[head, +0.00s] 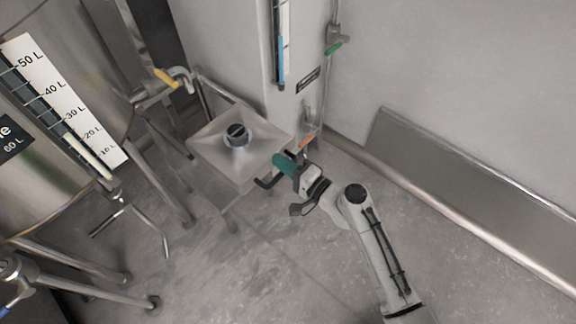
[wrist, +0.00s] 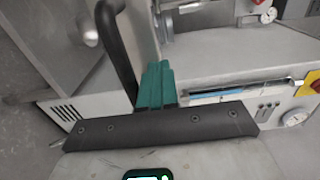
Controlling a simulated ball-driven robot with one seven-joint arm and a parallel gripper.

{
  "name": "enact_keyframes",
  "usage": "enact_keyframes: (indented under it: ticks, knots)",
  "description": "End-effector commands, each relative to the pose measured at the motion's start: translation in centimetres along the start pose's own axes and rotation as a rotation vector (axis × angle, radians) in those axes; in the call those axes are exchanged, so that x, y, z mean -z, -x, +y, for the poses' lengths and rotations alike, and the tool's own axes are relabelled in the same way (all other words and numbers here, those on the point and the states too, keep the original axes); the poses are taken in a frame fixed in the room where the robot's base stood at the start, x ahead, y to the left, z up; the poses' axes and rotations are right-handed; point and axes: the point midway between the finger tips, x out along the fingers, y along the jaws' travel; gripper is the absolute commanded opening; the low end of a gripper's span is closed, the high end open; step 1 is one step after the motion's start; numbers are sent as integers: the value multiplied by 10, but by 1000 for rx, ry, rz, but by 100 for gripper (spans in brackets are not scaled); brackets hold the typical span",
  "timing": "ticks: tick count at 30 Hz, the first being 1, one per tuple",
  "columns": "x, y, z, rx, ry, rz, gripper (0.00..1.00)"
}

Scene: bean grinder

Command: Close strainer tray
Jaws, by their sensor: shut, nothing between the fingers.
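A square metal unit (head: 205,145) with a sloped top and a dark round cap (head: 237,134) stands at the centre of the head view. A black bent handle (head: 266,184) sticks out at its lower right side; I take it for the strainer tray's handle. The tray itself cannot be clearly made out. My gripper (head: 284,163) has teal fingers and is shut and empty close beside the unit and handle. In the wrist view the teal fingers (wrist: 155,85) are together, just right of the black curved handle (wrist: 118,45). I cannot tell whether they touch it.
A large steel tank (head: 60,150) with a litre scale stands at left on metal legs. A grey column (head: 235,50) with gauge tubes rises behind the unit. A wall with a sloped metal skirting (head: 460,190) runs along the right. The floor (head: 230,275) in front is clear.

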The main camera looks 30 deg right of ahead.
Motion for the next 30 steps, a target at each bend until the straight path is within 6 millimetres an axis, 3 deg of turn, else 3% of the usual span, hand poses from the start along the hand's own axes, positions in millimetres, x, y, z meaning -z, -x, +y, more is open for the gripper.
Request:
enact_keyframes:
  ticks: [9,14,20,30]
  knots:
    - [0,-1,0,0,0,-1,0]
    - [0,-11,1,0,-1,-1,0]
    - [-1,-46,1,3,1,-3,0]
    - [-1,-129,2,3,1,-3,0]
